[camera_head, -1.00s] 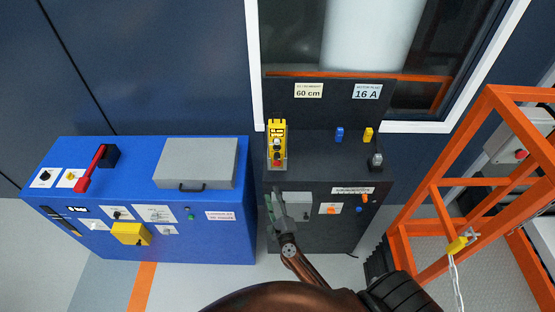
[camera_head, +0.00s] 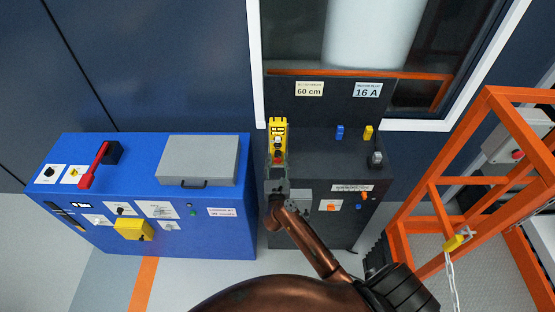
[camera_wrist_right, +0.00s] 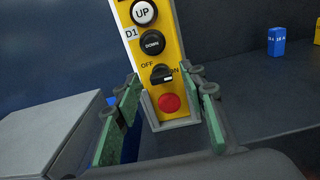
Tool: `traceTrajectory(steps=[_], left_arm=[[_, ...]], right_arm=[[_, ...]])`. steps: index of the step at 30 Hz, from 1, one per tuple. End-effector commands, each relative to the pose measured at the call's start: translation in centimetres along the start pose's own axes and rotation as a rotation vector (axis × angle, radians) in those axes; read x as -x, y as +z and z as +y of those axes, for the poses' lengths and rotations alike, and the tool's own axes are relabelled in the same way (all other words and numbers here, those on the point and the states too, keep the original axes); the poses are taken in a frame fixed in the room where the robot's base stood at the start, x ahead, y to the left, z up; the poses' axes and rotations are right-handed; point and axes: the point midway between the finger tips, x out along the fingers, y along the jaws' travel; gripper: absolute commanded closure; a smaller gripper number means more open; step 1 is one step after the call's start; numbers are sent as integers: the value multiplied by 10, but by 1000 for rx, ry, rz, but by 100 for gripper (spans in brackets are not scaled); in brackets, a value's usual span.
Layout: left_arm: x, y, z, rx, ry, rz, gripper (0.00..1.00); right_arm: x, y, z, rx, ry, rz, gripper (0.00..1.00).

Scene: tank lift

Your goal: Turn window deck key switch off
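The yellow control pendant (camera_head: 277,132) stands in a grey holder at the left of the dark window deck. In the right wrist view the pendant (camera_wrist_right: 148,42) has UP and DOWN buttons, a black key switch (camera_wrist_right: 162,75) between OFF and ON labels, and a red button (camera_wrist_right: 169,103). The switch's pale mark lies on its right side, towards ON. My right gripper (camera_head: 277,172) is just in front of the pendant. In the wrist view its green-padded fingers (camera_wrist_right: 158,84) are apart, one on each side of the pendant's lower part, with nothing held. My left gripper is not in view.
A blue cabinet (camera_head: 120,158) with a grey lidded box (camera_head: 198,158) stands left of the deck. Blue (camera_head: 340,132) and yellow (camera_head: 368,132) blocks and a grey knob (camera_head: 375,158) sit on the deck's right. An orange frame (camera_head: 440,190) stands at right.

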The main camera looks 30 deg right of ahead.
Motion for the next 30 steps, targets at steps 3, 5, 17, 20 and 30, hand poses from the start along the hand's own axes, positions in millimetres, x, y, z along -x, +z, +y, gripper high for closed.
traceTrajectory(steps=[3,5,17,20,30], left_arm=[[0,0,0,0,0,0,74],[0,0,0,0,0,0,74],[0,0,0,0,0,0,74],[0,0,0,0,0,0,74],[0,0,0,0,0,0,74]], right_arm=[[-6,0,0,0,0,0,62],[-7,0,0,0,0,0,62],[-6,0,0,1,0,0,76],[-6,0,0,1,0,0,83],[-6,0,0,1,1,0,100]])
